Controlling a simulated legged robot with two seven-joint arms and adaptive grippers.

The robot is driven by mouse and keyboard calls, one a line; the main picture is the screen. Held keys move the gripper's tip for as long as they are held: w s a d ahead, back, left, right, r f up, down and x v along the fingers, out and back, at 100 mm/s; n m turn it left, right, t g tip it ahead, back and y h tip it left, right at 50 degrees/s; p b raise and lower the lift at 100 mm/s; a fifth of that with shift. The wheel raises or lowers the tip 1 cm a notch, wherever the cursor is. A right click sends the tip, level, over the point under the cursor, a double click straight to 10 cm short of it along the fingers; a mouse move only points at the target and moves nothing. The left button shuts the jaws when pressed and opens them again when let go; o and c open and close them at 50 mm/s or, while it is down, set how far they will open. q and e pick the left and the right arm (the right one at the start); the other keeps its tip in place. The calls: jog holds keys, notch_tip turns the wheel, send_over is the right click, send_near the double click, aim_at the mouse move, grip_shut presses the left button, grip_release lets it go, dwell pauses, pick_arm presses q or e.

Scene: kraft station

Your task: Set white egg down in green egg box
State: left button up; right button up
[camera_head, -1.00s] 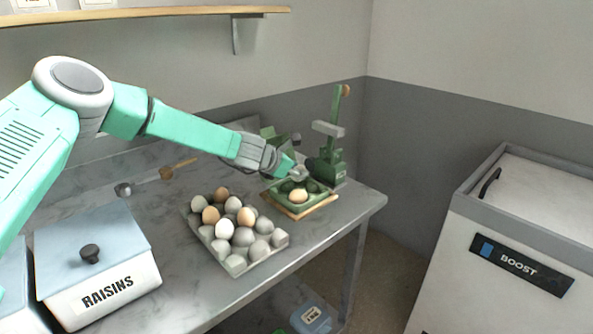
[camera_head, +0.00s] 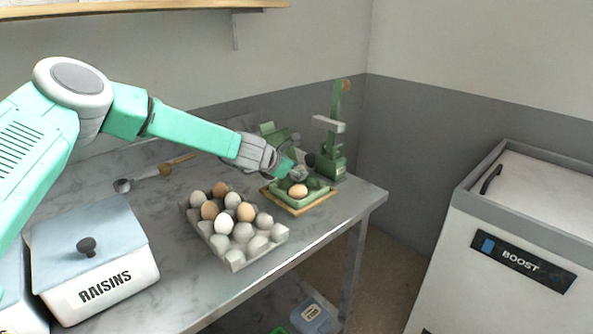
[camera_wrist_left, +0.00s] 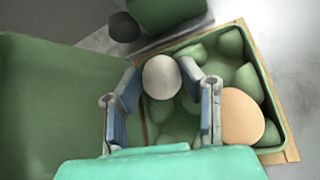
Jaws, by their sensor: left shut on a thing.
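The green egg box (camera_head: 318,193) sits on a wooden board at the far right of the table. It also shows in the left wrist view (camera_wrist_left: 273,107). A brown egg (camera_head: 299,191) rests in one of its cups, and shows at the right in the left wrist view (camera_wrist_left: 241,117). My left gripper (camera_head: 297,171) is over the box. In the left wrist view its blue-padded fingers (camera_wrist_left: 163,98) are shut around the white egg (camera_wrist_left: 161,77), above the box's left part. Whether the egg touches a cup is unclear. My right gripper is not in view.
A grey egg tray (camera_head: 235,259) with several white and brown eggs stands left of the box. A green stand (camera_head: 333,150) rises just behind the box. A raisins container (camera_head: 105,287) is at the front left. The table's right edge is near the box.

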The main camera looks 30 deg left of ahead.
pick_arm(q)
jog(key=shift+f, duration=0.15)
jog(key=o, duration=0.9)
jog(key=shift+o, duration=0.2)
